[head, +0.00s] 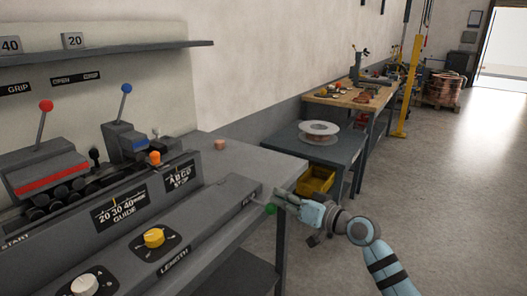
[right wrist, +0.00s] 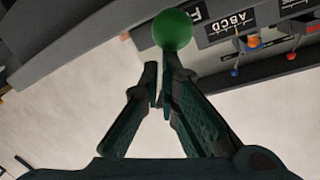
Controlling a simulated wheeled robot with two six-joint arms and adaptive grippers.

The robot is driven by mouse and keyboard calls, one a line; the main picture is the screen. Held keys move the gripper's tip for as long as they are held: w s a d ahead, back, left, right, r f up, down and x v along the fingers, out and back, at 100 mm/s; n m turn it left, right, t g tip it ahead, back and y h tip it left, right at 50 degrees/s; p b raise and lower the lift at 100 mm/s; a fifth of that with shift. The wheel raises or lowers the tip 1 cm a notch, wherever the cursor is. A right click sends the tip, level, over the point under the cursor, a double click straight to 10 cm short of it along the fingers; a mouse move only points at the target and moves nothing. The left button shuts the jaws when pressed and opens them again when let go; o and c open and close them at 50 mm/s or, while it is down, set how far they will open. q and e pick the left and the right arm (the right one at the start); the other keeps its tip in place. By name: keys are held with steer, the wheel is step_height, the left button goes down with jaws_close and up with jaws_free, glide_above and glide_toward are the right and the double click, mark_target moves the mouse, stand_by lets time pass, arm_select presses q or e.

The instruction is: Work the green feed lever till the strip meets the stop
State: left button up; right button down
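The green feed lever shows as a round green knob (head: 270,208) at the right front corner of the grey machine, beside the FEED-end label. In the right wrist view the green knob (right wrist: 172,29) is large, just beyond the fingertips. My right gripper (head: 280,196) is at the knob in the head view. Its fingers (right wrist: 160,72) are drawn together with only a narrow gap, and the knob is not between them. Whether a fingertip touches the knob I cannot tell. The stop dial panel (head: 179,178) is marked A B C D. I cannot make out the strip. My left gripper is not in view.
The machine carries a red-knobbed lever (head: 46,105), a blue-knobbed lever (head: 126,88), an orange knob (head: 154,158) and a yellow length dial (head: 154,237). A side table (head: 330,150) with a white spool (head: 318,131) stands behind my right gripper. Open floor lies to the right.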

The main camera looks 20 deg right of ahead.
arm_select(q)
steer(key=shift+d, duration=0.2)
arm_select(e)
steer(key=shift+f, duration=0.55)
step_height(320, 180, up, 4)
steer(key=w+d+p, duration=0.1)
steer(key=d+p, duration=0.1)
arm_select(q)
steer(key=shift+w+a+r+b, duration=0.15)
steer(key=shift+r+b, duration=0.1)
steer(key=shift+b, duration=0.4)
arm_select(e)
steer(key=f+v, duration=0.1)
steer(key=v, duration=0.8)
steer(key=shift+a+f, duration=0.15)
steer(key=shift+f, duration=0.05)
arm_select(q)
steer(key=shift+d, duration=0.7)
